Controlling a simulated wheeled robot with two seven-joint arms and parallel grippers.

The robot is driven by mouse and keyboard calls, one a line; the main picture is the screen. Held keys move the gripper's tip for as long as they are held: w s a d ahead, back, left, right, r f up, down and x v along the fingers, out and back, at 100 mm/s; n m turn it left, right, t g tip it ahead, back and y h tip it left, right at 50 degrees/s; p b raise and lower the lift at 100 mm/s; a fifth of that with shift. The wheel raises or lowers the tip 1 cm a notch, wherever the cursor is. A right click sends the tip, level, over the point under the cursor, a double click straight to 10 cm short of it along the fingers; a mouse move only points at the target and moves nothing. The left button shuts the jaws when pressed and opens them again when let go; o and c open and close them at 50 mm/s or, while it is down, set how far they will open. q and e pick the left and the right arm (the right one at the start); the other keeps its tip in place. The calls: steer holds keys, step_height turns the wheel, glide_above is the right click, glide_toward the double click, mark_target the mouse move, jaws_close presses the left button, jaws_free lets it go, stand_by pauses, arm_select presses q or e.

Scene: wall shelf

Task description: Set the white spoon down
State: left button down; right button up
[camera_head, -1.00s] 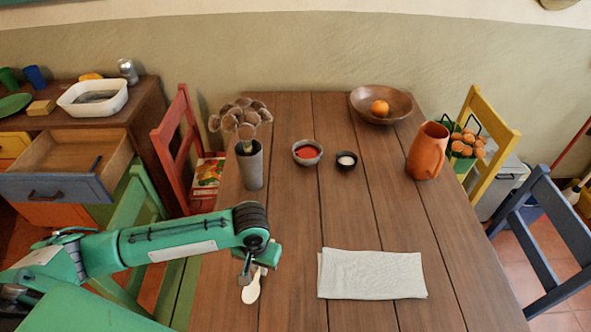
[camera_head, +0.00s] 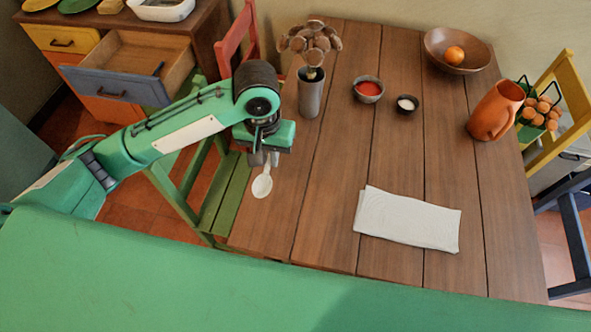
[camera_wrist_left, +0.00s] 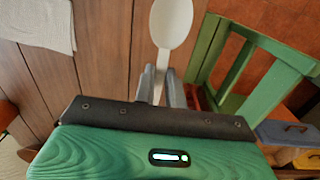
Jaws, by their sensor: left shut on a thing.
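The white spoon (camera_head: 262,185) hangs bowl-down from my left gripper (camera_head: 263,158), which is shut on its handle. In the head view they are near the left edge of the wooden table (camera_head: 330,200), with the bowl over or in front of the table's edge; its height above the table is hard to tell. In the left wrist view the spoon (camera_wrist_left: 171,25) points away between the two grey fingers (camera_wrist_left: 161,82), with table on its left and floor on its right. My right gripper is not in view.
A folded white cloth (camera_head: 408,219) lies on the table. A grey vase (camera_head: 310,95), a red-filled bowl (camera_head: 368,90), a small dark bowl (camera_head: 406,104), an orange jug (camera_head: 494,112) and a fruit bowl (camera_head: 445,60) stand farther back. A green chair (camera_head: 225,195) is at the left edge.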

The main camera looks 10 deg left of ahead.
arm_select(q)
glide_above(275, 202)
step_height(275, 202, down, 14)
steer(key=shift+f, duration=2.75)
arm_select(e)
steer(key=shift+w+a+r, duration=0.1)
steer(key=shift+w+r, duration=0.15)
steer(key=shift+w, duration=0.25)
arm_select(q)
steer(key=shift+p, duration=0.3)
steer(key=c, duration=1.5)
jaws_free()
steer(key=shift+f, duration=0.1)
steer(key=shift+o, duration=0.2)
step_height(275, 202, up, 12)
steer(key=shift+b, duration=0.45)
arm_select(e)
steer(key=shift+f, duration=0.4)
arm_select(q)
steer(key=shift+s+a, duration=0.1)
